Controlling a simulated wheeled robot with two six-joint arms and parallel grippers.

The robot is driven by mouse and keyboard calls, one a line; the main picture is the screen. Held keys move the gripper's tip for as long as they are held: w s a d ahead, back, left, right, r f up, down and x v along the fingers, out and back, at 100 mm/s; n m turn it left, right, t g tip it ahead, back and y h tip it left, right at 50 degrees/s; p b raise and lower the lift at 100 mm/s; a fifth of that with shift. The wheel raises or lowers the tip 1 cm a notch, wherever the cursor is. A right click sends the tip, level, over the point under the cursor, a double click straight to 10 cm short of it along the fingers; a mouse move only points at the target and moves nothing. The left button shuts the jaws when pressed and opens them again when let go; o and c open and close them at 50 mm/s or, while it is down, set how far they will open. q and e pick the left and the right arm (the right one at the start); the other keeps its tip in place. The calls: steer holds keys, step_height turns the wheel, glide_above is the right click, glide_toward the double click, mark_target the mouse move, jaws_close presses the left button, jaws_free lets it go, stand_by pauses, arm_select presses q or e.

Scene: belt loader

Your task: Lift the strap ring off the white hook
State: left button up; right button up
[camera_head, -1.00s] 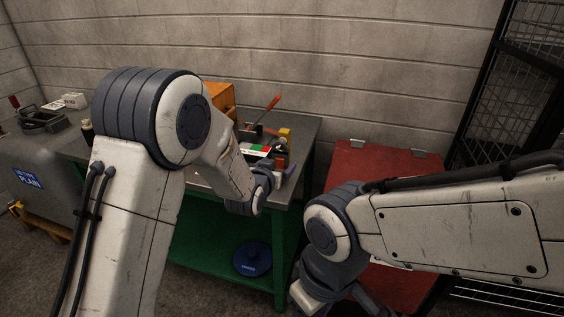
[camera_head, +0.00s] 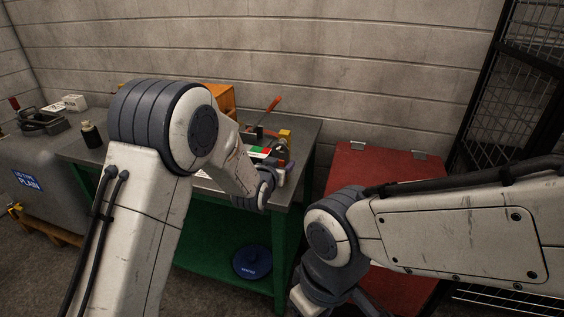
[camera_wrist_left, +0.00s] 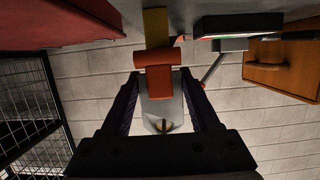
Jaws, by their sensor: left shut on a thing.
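My left gripper (camera_wrist_left: 162,75) shows in the left wrist view with both dark fingers closed in around an orange-red piece (camera_wrist_left: 156,82). A pale grey plate (camera_wrist_left: 165,108) with a small brass-coloured detail lies between the fingers, and a yellow part (camera_wrist_left: 155,27) extends beyond the orange-red piece. In the head view the left gripper is at the bench's right end, mostly hidden by its own wrist, beside a yellow block (camera_head: 286,133).
The grey bench top (camera_head: 308,132) holds an orange wooden box (camera_head: 221,97), a red-handled tool (camera_head: 273,104) and a dark bottle (camera_head: 91,134). A red cabinet (camera_head: 385,170) stands right of the bench. A blue disc (camera_head: 252,261) lies on the green lower shelf (camera_head: 215,245).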

mark_target(280, 162)
arm_select(q)
steer(key=shift+r, duration=0.2)
steer(key=shift+r, duration=0.2)
steer(key=shift+s, duration=0.1)
steer(key=shift+s+a+r, duration=0.15)
steer(key=shift+s+a, duration=0.1)
steer(key=shift+s, duration=0.4)
steer(key=shift+s, duration=0.1)
steer(key=shift+v, duration=1.05)
steer(key=shift+r, duration=0.15)
steer(key=shift+s, duration=0.1)
